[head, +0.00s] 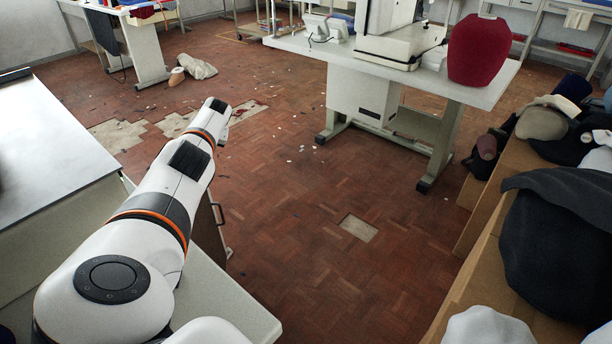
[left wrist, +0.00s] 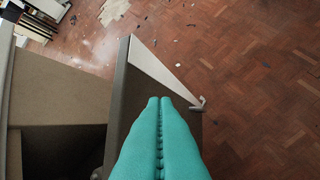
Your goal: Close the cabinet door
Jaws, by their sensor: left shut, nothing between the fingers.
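The cabinet door stands open in the left wrist view, a grey-brown panel (left wrist: 122,85) with a pale strip along one side and a small handle (left wrist: 200,104) at its right end. My left gripper (left wrist: 160,99) has teal fingers, shut and empty, overlapping the door in the left wrist view. I cannot tell whether they touch it. In the head view its fingers are hidden. My right gripper is not in view.
A light-topped table (head: 505,78) with a machine and a red form stands across the floor. Cardboard boxes (head: 478,205) with hats line the right side. A grey-topped counter (head: 45,150) is at left. The parquet floor between is mostly clear, with scattered debris and missing tiles.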

